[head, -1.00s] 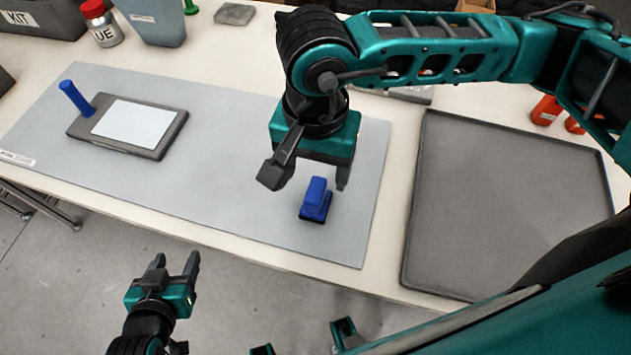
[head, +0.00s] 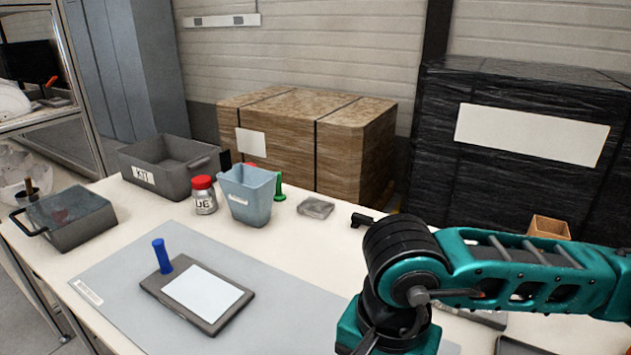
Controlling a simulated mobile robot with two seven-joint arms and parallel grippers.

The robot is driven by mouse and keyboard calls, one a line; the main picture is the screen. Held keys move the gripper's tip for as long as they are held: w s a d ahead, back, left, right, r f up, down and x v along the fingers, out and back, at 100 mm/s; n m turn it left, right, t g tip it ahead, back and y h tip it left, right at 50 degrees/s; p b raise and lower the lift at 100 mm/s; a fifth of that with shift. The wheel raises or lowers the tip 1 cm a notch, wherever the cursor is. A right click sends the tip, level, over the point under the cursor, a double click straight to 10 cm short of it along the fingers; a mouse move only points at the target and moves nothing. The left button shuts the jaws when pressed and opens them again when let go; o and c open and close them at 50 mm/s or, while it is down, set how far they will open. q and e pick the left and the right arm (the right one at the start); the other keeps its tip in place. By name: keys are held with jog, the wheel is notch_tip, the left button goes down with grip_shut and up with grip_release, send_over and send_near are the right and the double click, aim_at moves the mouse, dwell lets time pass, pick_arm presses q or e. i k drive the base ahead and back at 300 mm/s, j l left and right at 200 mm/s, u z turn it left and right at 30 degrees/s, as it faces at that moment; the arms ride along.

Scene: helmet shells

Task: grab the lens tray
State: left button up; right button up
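No label reading lens tray is legible, so I cannot tell for sure which thing it is. A dark grey box with a see-through top and a side handle (head: 72,218) stands at the table's left end. A small, flat grey square piece (head: 316,207) lies behind the mat, right of the blue-grey bin. My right gripper (head: 385,343) hangs over the right part of the mat at the bottom edge. Its fingertips are cut off, so its opening is hidden. It is well apart from both the box and the square piece. My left gripper is out of view.
A board with a white panel and blue handle (head: 197,293) lies on the grey mat (head: 120,285). Behind stand a KIT bin (head: 170,163), a red-capped jar (head: 204,197) and a blue-grey bin (head: 248,195). Mat space around the board is clear.

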aim_at(203, 297)
jog(key=k+j, duration=0.2)
jog(key=k, duration=0.3)
jog(key=k+j, duration=0.2)
jog(key=k, duration=0.25)
